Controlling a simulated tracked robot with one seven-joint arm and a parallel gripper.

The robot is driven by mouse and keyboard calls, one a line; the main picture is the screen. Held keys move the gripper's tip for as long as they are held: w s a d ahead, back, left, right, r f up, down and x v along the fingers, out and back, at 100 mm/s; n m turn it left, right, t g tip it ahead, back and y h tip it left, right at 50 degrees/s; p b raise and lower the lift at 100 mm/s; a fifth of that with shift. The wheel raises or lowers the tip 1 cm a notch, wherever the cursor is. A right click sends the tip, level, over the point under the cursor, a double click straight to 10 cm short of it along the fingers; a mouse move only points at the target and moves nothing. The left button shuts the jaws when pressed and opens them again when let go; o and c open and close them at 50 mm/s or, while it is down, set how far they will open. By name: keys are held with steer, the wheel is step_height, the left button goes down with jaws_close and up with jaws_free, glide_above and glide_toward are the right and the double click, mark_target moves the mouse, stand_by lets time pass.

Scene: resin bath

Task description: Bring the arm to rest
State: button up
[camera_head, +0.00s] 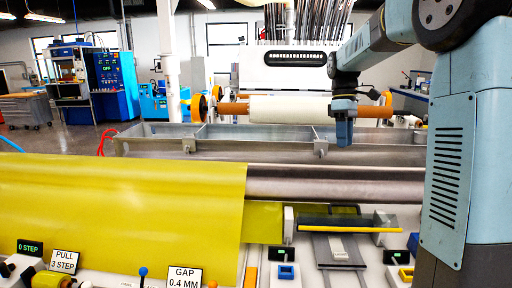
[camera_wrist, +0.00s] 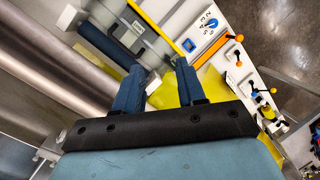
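My arm (camera_head: 465,140) reaches in from the right of the head view. Its gripper (camera_head: 344,132) hangs pointing down, in the picture in front of the white roll and the long metal trough. In the wrist view my gripper (camera_wrist: 160,68) has its two blue fingers apart with nothing between them. Below it in that view are a metal roller (camera_wrist: 50,65), yellow sheet and a white panel. Nothing is seen touching the fingers.
The yellow sheet (camera_head: 120,210) covers the left of the steel roller (camera_head: 330,183). The metal trough (camera_head: 240,132) lies behind. A white panel with signs, knobs and a dark bar with a yellow edge (camera_head: 345,228) is in front. Blue machines (camera_head: 112,85) stand far back left.

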steer(key=s+a+f+m+t, duration=0.1)
steer(key=s+m+t, duration=0.3)
steer(key=s, duration=1)
steer(key=s+a+f+m+t, duration=0.1)
steer(key=s+m+t, duration=0.3)
steer(key=s, duration=1)
steer(key=shift+s+a+f+m+t, duration=0.2)
steer(key=shift+f+m+t, duration=0.1)
steer(key=shift+m, duration=0.8)
